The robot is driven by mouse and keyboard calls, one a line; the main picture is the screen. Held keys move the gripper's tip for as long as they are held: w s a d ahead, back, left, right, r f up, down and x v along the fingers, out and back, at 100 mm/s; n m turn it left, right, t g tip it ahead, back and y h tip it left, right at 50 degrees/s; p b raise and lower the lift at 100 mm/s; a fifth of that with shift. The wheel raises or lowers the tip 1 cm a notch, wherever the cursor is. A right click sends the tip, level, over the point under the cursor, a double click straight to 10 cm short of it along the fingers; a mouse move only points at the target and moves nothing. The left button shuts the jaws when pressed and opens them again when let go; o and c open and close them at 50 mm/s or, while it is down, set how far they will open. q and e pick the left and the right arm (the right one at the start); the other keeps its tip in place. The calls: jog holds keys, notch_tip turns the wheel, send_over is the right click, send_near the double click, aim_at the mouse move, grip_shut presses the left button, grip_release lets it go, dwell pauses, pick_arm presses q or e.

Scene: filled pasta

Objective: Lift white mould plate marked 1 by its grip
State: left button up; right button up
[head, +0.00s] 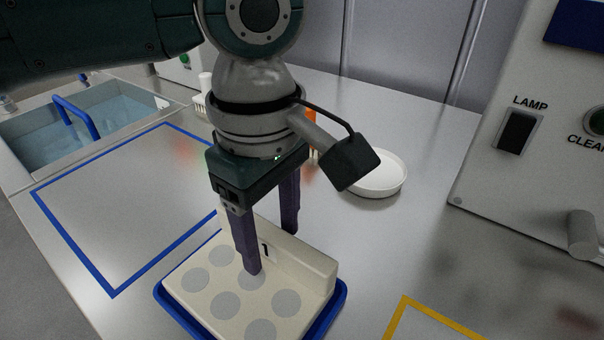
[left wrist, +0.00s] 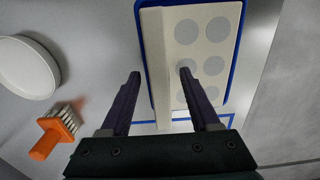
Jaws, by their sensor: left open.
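The white mould plate marked 1 (head: 254,306) has several grey round spots and lies in a blue tray (head: 338,303). Its grip (head: 305,262), a raised white bar along the back edge, carries the numeral 1. In the left wrist view the grip (left wrist: 155,95) runs between the two fingers. My left gripper (head: 271,252) is open and points down. One purple finger is over the plate's spotted face and the other is behind the grip, partly hidden by it. I cannot tell whether either finger touches. My right gripper is not in view.
A white round dish (head: 376,176) stands behind the grip. An orange-handled brush (left wrist: 55,135) lies near it. A blue outline (head: 62,232) marks clear table at left, a yellow one (head: 398,312) at lower right. A basin (head: 110,105) is at far left, a LAMP panel (head: 540,130) at right.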

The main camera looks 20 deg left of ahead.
pick_arm(q)
grip_shut()
dwell(0.3)
dwell(1.0)
